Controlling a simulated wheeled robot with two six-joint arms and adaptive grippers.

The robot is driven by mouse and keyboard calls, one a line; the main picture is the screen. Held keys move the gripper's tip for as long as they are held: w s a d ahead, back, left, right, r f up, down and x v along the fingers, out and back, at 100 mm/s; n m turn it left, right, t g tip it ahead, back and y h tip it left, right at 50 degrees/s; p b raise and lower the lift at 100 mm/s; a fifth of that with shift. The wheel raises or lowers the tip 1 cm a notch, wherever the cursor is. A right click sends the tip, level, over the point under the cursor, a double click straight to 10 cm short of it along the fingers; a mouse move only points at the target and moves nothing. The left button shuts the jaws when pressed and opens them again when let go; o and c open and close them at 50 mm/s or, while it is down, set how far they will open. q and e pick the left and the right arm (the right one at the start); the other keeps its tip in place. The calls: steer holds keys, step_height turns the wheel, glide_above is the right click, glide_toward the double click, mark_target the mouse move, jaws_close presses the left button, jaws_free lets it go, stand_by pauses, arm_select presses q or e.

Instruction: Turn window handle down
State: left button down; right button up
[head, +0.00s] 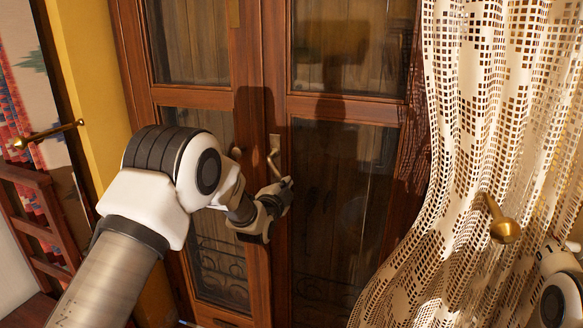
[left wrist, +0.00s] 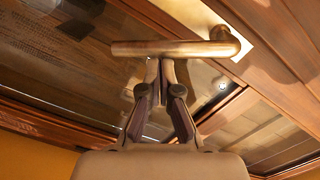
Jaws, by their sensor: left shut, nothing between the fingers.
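The window handle (head: 272,158) is a brass lever on a small plate on the middle frame of the wooden glazed window. In the head view its lever slants down toward my left gripper (head: 287,186). In the left wrist view the lever (left wrist: 165,48) runs across the picture, with its pivot on the plate at the right. My left gripper (left wrist: 160,66) is shut and empty, its fingertips right at the lever's edge; I cannot tell whether they touch. The lever's lower end is partly hidden by the fingers in the head view. My right gripper is not in view.
A white openwork curtain (head: 470,110) hangs at the right, with a brass holdback (head: 503,228) in front of it. Another brass holdback (head: 48,133) sticks out at the left, near a wooden chair (head: 35,215). Glass panes (head: 345,210) lie behind the gripper.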

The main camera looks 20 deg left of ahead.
arm_select(q)
steer(key=shift+a+f+m+b, duration=0.4)
steer(key=shift+a+m, duration=0.25)
steer(key=shift+m, duration=0.15)
steer(key=shift+a+f+m+b, duration=0.35)
steer(key=shift+a+m, duration=0.25)
steer(key=shift+m, duration=0.2)
steer(key=shift+a+f+m+b, duration=0.4)
steer(key=shift+a+m, duration=0.25)
steer(key=shift+m, duration=0.15)
